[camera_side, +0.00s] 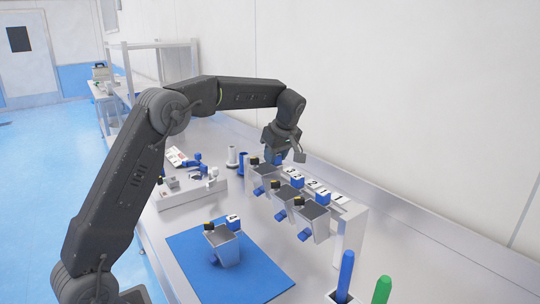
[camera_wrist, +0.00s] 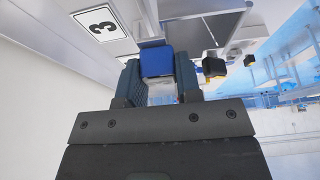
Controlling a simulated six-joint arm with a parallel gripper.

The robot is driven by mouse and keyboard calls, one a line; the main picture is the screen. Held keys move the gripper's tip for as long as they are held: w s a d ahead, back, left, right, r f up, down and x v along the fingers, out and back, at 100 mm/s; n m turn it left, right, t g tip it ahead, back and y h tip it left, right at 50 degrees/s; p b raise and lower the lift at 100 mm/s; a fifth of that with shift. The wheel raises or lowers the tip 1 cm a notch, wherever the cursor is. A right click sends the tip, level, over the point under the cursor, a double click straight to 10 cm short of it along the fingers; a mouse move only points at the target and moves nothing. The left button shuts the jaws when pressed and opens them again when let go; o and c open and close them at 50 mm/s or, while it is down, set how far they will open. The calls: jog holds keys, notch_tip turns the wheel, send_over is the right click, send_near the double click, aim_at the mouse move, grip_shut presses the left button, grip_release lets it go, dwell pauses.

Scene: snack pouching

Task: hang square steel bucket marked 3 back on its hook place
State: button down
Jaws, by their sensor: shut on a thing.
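My gripper (camera_side: 277,155) is at the far left end of the rack in the side view. In the wrist view its fingers (camera_wrist: 158,78) are closed on a blue grip block (camera_wrist: 157,61). A square steel bucket (camera_side: 264,171) with a black-and-yellow tab is below and beside my gripper, at the rack's left end; its grey body (camera_wrist: 212,28) shows beyond the block. Its own number is hidden. A card marked 3 (camera_wrist: 100,22) lies close left of the fingers. I cannot tell whether the bucket rests on its hook.
Two more steel buckets (camera_side: 286,196) (camera_side: 313,212) hang along the white rack (camera_side: 353,230). Another bucket (camera_side: 227,249), its label seemingly 4, stands on the blue mat (camera_side: 190,257). Blue (camera_side: 346,272) and green (camera_side: 382,290) handles rise in front. A wall (camera_side: 400,100) is behind.

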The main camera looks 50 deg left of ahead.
jog(key=shift+w+f, duration=0.15)
jog(key=shift+f, duration=1.25)
jog(key=c, duration=0.7)
grip_release()
jog(key=shift+c, duration=0.2)
jog(key=v, duration=1.3)
jog(key=shift+r, duration=0.35)
jog(key=shift+d, duration=0.1)
